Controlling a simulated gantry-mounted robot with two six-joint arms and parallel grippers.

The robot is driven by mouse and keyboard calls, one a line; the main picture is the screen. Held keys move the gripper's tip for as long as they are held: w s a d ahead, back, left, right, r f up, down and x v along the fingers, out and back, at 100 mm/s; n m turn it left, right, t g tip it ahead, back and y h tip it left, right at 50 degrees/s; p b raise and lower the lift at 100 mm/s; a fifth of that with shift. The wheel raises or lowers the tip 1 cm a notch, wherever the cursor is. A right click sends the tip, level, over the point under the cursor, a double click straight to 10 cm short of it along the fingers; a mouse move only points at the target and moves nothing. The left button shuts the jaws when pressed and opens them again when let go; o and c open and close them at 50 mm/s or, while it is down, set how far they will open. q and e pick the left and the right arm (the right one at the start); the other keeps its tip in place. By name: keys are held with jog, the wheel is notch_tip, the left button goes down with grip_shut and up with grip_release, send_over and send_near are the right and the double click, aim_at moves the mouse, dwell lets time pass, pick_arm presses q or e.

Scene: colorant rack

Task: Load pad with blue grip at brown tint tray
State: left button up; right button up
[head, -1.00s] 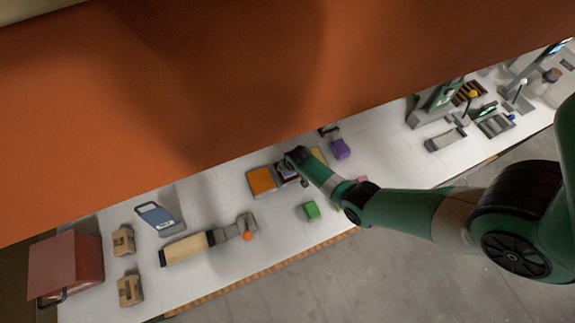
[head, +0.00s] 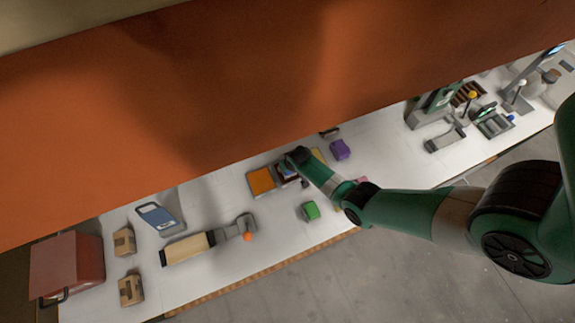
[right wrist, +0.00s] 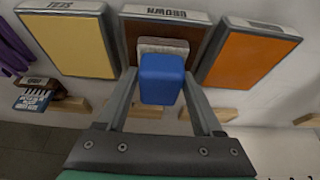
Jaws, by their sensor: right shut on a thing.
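The brown tint tray (right wrist: 197,37), labelled BROWN along its far edge, stands between a yellow tray and an orange tray in the right wrist view. My right gripper (right wrist: 163,72) is shut on the blue grip (right wrist: 163,80) of a pad. The pad's pale grey base (right wrist: 163,45) shows beyond the grip, over the tray's brown face. I cannot tell whether it touches the face. In the head view my right gripper (head: 290,165) reaches the trays and largely hides the brown one. My left gripper is not in view.
The yellow tray (right wrist: 70,42) and orange tray (right wrist: 250,60) flank the brown one closely. A blue-and-white block with dark bristles (right wrist: 35,98) lies at the left. Purple (head: 340,149) and green (head: 310,210) blocks stand nearby on the white counter. An orange panel (head: 200,100) hangs above.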

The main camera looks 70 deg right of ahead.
notch_tip(320, 180, up, 7)
jog(key=p, duration=0.5)
jog(key=shift+w+f+p, duration=0.1)
jog(key=shift+f+p, duration=0.05)
jog(key=shift+p, duration=0.15)
jog(key=shift+f, duration=0.1)
